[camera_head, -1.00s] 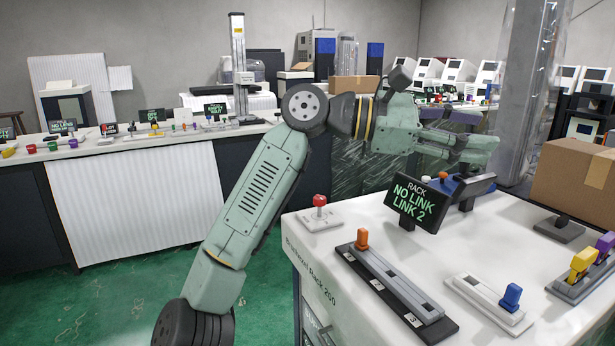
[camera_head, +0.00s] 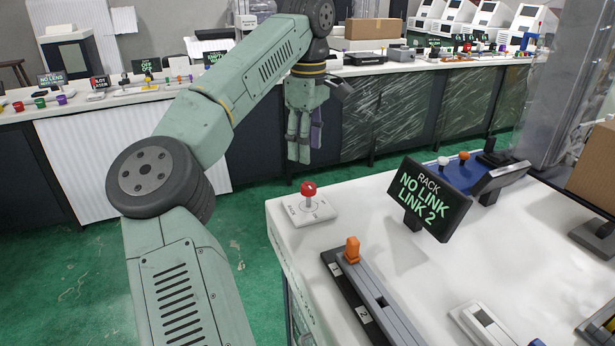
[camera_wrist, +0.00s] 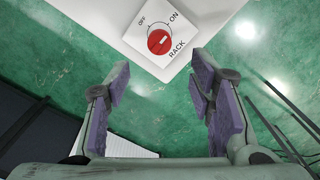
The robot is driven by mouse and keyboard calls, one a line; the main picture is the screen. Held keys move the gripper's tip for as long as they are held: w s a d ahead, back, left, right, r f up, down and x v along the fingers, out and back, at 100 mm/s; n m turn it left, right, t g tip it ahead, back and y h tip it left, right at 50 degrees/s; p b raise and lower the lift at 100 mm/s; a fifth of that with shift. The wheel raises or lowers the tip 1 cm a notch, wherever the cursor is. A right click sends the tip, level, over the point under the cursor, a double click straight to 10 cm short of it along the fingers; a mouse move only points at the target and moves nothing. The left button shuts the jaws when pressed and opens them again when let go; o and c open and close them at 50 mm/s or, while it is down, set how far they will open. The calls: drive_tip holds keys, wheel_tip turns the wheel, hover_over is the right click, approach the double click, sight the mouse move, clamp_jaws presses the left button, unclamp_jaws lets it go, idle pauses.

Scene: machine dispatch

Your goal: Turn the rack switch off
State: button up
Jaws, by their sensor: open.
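The rack switch (camera_head: 309,194) is a red knob on a short stem, on a white plate marked RACK at the near left corner of the white console top. In the wrist view the red knob (camera_wrist: 160,41) sits between printed OFF and ON marks, with its white pointer line aimed towards ON. My gripper (camera_head: 300,158) hangs fingers down, left of and beyond the switch, over the floor gap. In the wrist view its purple-padded fingers (camera_wrist: 158,115) are spread apart with nothing between them. The gripper is not touching the knob.
A display (camera_head: 428,199) reading RACK, NO LINK, LINK 2 stands right of the switch. An orange-handled slider (camera_head: 352,250) lies in front of it. A blue control box (camera_head: 440,175) is behind. A long bench (camera_head: 385,70) with several devices runs along the back.

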sight(308, 185)
wheel_tip(308, 185, down, 9)
drive_tip(key=shift+f+p, duration=0.2)
drive_tip(key=shift+p, duration=0.1)
drive_tip(key=c, duration=1.2)
drive_tip(key=shift+o, duration=0.2)
